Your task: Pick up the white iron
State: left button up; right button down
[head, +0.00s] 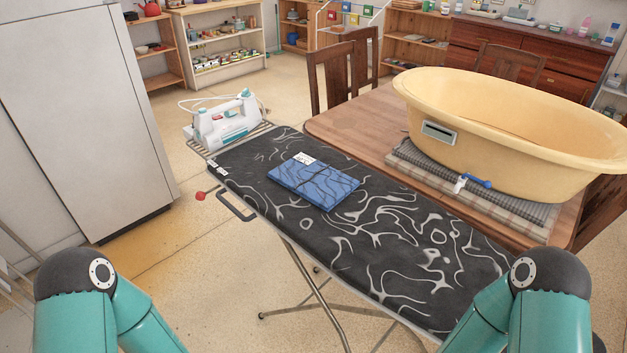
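The white iron (222,124) with teal parts rests on the wire rack (199,145) at the far left end of the ironing board (385,240). Its cord loops at its left side. Only teal upper parts of my two arms show, at the lower left and lower right. Both grippers are outside the view, and nothing of mine is near the iron.
A folded blue cloth (313,186) lies on the board. A wooden table (350,122) behind it carries a large yellow tub (500,130) on folded cloths. A grey cabinet (75,100) stands at left. Floor (190,270) is clear between cabinet and board.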

aim_at(222, 133)
jog(key=z, duration=1.15)
jog(key=i, duration=0.15)
jog(key=u, duration=3.2)
jog(key=i, duration=3.3)
jog(key=z, duration=0.75)
